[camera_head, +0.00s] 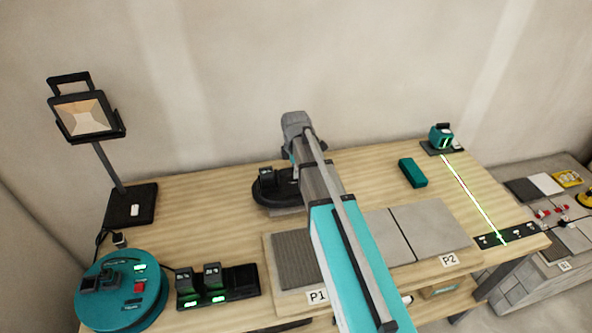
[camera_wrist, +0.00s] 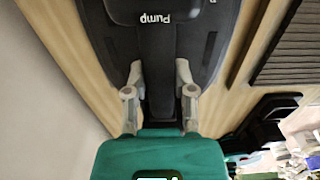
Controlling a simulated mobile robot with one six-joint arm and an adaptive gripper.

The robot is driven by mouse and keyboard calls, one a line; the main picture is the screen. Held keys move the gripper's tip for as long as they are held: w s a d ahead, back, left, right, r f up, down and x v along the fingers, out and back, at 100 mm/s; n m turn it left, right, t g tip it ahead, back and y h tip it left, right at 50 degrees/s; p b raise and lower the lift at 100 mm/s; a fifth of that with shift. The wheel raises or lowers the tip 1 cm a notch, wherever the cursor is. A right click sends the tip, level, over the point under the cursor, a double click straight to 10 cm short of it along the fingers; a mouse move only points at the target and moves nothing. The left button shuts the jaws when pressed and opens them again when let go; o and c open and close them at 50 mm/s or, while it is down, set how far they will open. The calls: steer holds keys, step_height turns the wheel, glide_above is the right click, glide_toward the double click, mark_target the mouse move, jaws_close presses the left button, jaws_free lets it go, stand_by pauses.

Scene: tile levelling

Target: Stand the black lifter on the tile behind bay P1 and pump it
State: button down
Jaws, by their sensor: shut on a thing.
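The black lifter (camera_head: 268,192) has a dark oval base and a label reading "Pump", legible in the wrist view (camera_wrist: 155,60). In the head view it is on the back of the table, behind bay P1 (camera_head: 297,262), partly covered by my arm. A grey edge of a tile (camera_head: 287,211) shows just under its front; I cannot tell whether the base touches it. My gripper (camera_wrist: 160,88) is shut on the lifter's black handle, one finger on each side. The fingers are hidden in the head view. Bay P1 holds a dark ribbed bed.
Bay P2 (camera_head: 449,260) holds a grey tile (camera_head: 432,230). A teal block (camera_head: 412,173) and a laser unit (camera_head: 441,137) with a green line are to the right. A lamp (camera_head: 130,204), a round teal device (camera_head: 121,292) and a charger (camera_head: 243,281) are at left.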

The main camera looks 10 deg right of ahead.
stand_by(0.4)
steer(key=shift+c, duration=1.8)
jaws_free()
